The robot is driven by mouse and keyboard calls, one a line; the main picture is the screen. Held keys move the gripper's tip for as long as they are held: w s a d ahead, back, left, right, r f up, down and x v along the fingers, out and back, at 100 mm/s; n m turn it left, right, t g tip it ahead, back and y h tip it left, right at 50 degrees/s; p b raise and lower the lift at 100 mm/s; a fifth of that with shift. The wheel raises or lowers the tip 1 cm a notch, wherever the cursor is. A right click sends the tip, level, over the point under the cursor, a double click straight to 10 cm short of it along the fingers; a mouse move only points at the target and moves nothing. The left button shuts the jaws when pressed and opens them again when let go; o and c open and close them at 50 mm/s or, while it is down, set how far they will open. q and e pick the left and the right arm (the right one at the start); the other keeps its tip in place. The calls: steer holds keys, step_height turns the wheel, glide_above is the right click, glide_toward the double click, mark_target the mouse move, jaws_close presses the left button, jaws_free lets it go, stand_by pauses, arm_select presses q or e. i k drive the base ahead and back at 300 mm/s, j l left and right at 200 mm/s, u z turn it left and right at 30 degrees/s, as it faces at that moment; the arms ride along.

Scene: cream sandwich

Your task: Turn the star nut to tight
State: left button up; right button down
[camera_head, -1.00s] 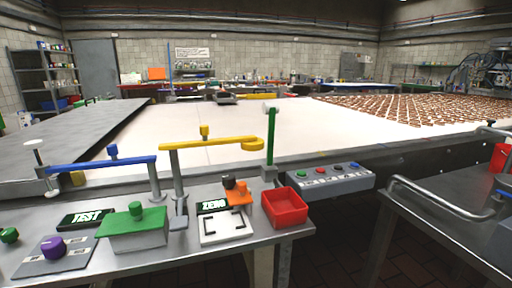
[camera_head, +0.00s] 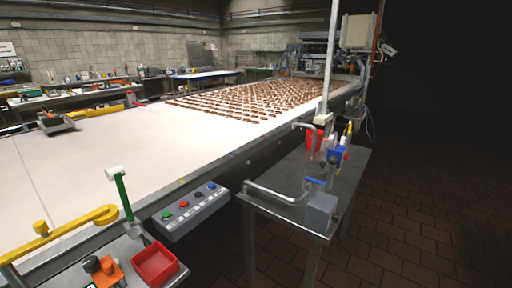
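I cannot make out a star nut for certain in this view. A yellow bar (camera_head: 62,236) with a hooked end and a small yellow knob (camera_head: 41,228) on top stands at the lower left. A green post (camera_head: 124,198) with a white top stands beside it at the conveyor's near edge. Small orange and dark parts (camera_head: 104,271) sit on the bench below. Neither of my grippers is in view.
A red bin (camera_head: 155,263) sits on the bench corner. A button panel (camera_head: 189,211) is on the conveyor's side. A metal table (camera_head: 337,196) with a rail, a red container (camera_head: 314,138) and bottles stands right. Brown pieces cover the far belt (camera_head: 85,150). The right floor (camera_head: 420,220) is clear.

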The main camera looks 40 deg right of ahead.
mark_target(332, 161)
steer(key=z, duration=1.85)
